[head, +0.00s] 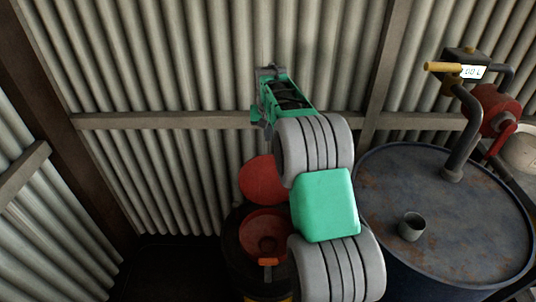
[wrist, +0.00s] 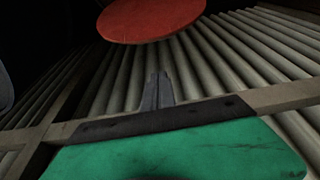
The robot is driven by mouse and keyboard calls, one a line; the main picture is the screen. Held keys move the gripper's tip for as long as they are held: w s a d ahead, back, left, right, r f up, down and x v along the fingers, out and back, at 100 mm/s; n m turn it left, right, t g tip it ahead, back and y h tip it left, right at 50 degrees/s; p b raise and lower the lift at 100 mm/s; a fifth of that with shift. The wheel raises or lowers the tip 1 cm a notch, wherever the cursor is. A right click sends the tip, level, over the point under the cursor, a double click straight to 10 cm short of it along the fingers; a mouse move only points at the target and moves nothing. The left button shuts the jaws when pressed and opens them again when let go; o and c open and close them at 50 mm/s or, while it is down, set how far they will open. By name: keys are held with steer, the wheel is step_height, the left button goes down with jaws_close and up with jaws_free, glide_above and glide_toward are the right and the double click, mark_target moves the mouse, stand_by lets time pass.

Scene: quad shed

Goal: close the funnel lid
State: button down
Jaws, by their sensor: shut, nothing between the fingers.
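The red funnel (head: 262,232) sits on top of a dark drum in the lower middle of the head view. Its round red lid (head: 262,180) stands open and tilted up at the funnel's far side, towards the wall. The lid's right edge lies close to my arm in the picture. In the wrist view the lid (wrist: 150,18) shows at the top, beyond the fingertips and apart from them. My gripper (head: 268,72) is above the lid in the head view, near the wall. In the wrist view its fingers (wrist: 157,80) are together and empty.
A small orange tab (head: 268,262) shows at the funnel's front. A large blue drum (head: 465,240) at the right carries a grey cup (head: 411,226) and a pump (head: 480,100). The corrugated wall (head: 180,60) and its wooden rail (head: 170,120) are close behind my gripper.

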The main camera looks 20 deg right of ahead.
mark_target(268, 178)
steer(key=f+p, duration=0.1)
steer(key=f, duration=0.2)
steer(key=f+p, duration=0.1)
steer(key=f, duration=0.2)
steer(key=f+p, duration=0.1)
steer(key=f, duration=0.2)
steer(key=shift+s+f, duration=0.25)
steer(key=shift+f, duration=0.05)
steer(key=shift+a, duration=0.1)
